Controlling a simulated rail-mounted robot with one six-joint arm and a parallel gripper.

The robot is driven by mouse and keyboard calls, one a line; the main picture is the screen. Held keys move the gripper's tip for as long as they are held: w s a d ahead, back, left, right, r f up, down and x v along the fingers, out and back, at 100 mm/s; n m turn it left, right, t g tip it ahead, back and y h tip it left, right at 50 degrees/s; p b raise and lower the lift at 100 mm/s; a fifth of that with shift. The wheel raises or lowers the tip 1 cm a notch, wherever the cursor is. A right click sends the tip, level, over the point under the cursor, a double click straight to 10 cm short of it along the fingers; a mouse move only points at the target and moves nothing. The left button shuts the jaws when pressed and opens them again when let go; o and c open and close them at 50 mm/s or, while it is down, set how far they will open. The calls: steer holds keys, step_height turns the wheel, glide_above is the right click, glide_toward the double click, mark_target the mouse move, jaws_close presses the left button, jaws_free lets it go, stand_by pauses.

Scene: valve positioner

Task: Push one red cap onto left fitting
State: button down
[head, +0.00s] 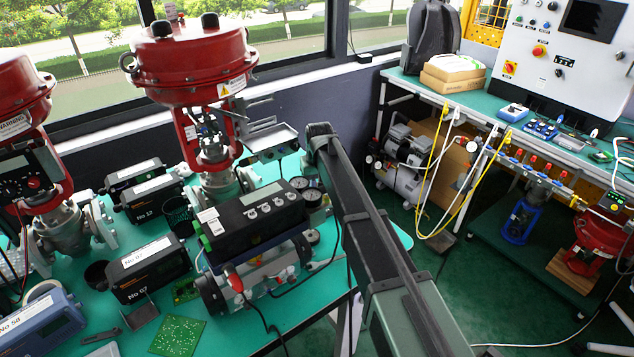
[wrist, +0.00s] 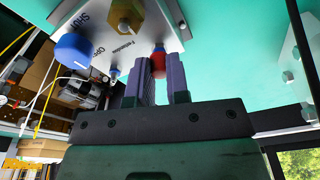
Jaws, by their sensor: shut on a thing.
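In the wrist view my gripper (wrist: 159,68) is shut on a red cap (wrist: 158,62), which sits between its two dark fingertips. The cap's far end lies close to the edge of a pale metal plate (wrist: 165,30). I cannot tell whether it touches a fitting there. A small fitting with a blue ring (wrist: 113,72) sticks out of the plate to the left of the fingers, apart from them. In the head view my arm hides the gripper and the cap.
The plate also bears a blue knob (wrist: 73,50) and a brass hex part (wrist: 125,16). In the head view a red valve actuator (head: 195,65) stands on the green table. A black positioner (head: 250,220) and several smaller boxes crowd the table beside it.

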steer(key=shift+f, duration=0.3)
steer(key=c, duration=1)
jaws_free()
step_height(320, 180, up, 11)
steer(key=s+p, duration=0.1)
steer(key=p, duration=1)
steer(key=s+d+m, duration=0.1)
steer(key=s+d, duration=0.6)
steer(key=s, duration=0.3)
steer(key=s+d+m+g, duration=0.1)
steer(key=s+d, duration=0.6)
steer(key=s, duration=0.3)
steer(key=s+d+m, duration=0.2)
steer(key=s+d, duration=0.6)
steer(key=s, duration=0.2)
steer(key=shift+d+f+b, duration=0.1)
steer(key=shift+f+b, duration=0.1)
steer(key=shift+b, duration=0.2)
